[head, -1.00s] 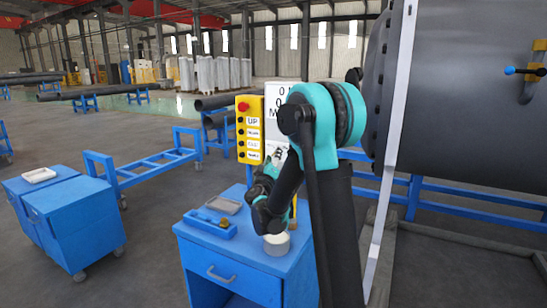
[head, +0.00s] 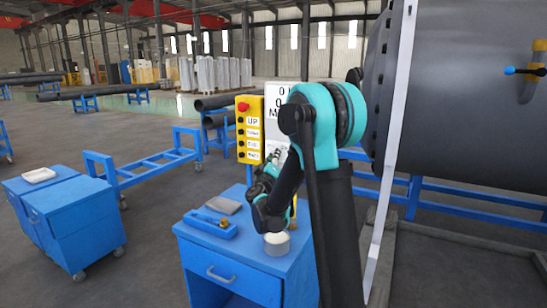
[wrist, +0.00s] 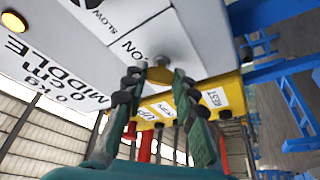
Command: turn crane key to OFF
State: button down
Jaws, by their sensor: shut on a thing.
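The crane key (wrist: 160,70) is a brass-coloured piece on the white control panel (wrist: 100,60), in the wrist view. An "ON" label is printed beside it; I cannot tell which way the key points. My gripper (wrist: 159,78) has its two dark fingers around the key, shut on it, with the fingertips close to the panel face. No OFF label is readable in either view.
A yellow button box (head: 249,129) with a red button stands beside the panel and also shows in the wrist view (wrist: 190,101). Below is a blue cabinet (head: 232,278) carrying a white round container (head: 276,245) and a blue holder (head: 209,226). A large grey flanged shell (head: 470,100) stands right.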

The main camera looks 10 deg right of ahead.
jog(key=shift+r+n+g+y, duration=0.1)
jog(key=shift+n+g+y, duration=0.55)
jog(key=shift+n, duration=2.1)
jog(key=shift+r+n+g, duration=0.15)
jog(key=shift+n+g, duration=1.05)
jog(key=shift+n, duration=1.6)
jog(key=shift+r+n+g+y, duration=0.1)
jog(key=shift+n+g+y, duration=0.55)
jog(key=shift+n, duration=2.1)
jog(key=shift+g+h, duration=0.4)
jog(key=c, duration=1.2)
grip_release()
jog(key=v, duration=1.2)
